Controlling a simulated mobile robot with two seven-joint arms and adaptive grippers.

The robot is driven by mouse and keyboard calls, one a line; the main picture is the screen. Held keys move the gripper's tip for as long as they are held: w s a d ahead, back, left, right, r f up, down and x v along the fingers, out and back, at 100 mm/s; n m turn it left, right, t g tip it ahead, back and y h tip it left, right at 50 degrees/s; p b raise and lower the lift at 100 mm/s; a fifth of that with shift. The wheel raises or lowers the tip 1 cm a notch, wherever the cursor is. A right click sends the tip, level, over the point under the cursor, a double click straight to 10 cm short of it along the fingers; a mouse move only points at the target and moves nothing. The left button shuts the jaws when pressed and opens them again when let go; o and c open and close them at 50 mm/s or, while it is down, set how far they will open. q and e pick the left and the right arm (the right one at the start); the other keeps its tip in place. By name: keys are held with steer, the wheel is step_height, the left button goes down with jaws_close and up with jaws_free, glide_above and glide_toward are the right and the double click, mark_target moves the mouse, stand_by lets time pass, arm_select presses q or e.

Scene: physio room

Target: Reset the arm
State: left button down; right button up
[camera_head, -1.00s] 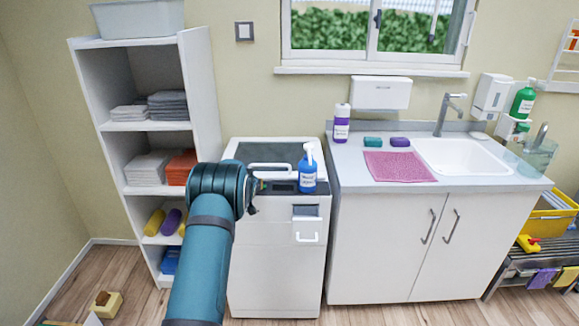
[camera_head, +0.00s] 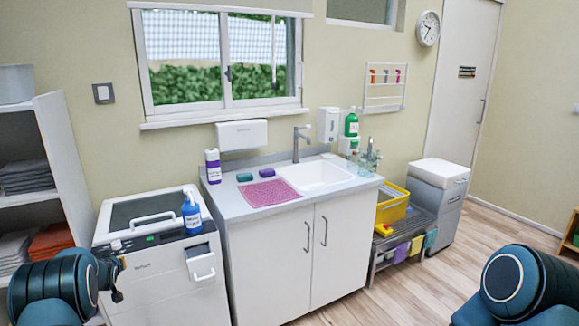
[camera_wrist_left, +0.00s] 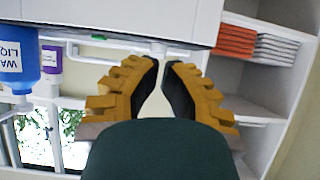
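My left arm is low at the left in the head view. Its dark gripper end (camera_head: 117,278) is in front of the white top-loading machine (camera_head: 160,282), and the fingers are hard to make out there. In the left wrist view, the yellow-and-black fingers of my left gripper (camera_wrist_left: 161,65) converge with their tips nearly together and nothing between them. A white machine surface lies beyond the tips. Part of my right arm shows at the lower right of the head view; its gripper is outside the picture.
A blue bottle (camera_head: 191,212) stands on the machine. A sink counter (camera_head: 245,208) holds a pink cloth (camera_head: 270,192) and a purple-labelled bottle (camera_head: 213,167). The shelf (camera_head: 62,165) is close beside my left arm. A low rack with a yellow crate (camera_head: 391,207) stands right of the counter. Open floor lies in front of it.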

arm_select(q)
steer(key=s+d+f+m+g+h, duration=0.1)
steer(key=s+d+f+h, duration=0.1)
steer(key=s+d+f, duration=0.6)
steer(key=s+d+f+g+h, duration=0.2)
steer(key=d+f, duration=0.2)
steer(key=d, duration=0.8)
steer(key=s+d+f+m+g+h, duration=0.1)
steer(key=s+d+f+h, duration=0.25)
steer(key=d+f, duration=0.45)
steer(key=s+d+r+m+g+h, duration=0.2)
steer(key=s+d+g, duration=0.3)
steer(key=s+d, duration=1.6)
steer(key=s, duration=0.2)
steer(key=shift+s+d+r+m+h, duration=0.25)
steer(key=shift+s+r+m+h, duration=0.05)
steer(key=shift+s+h, duration=0.05)
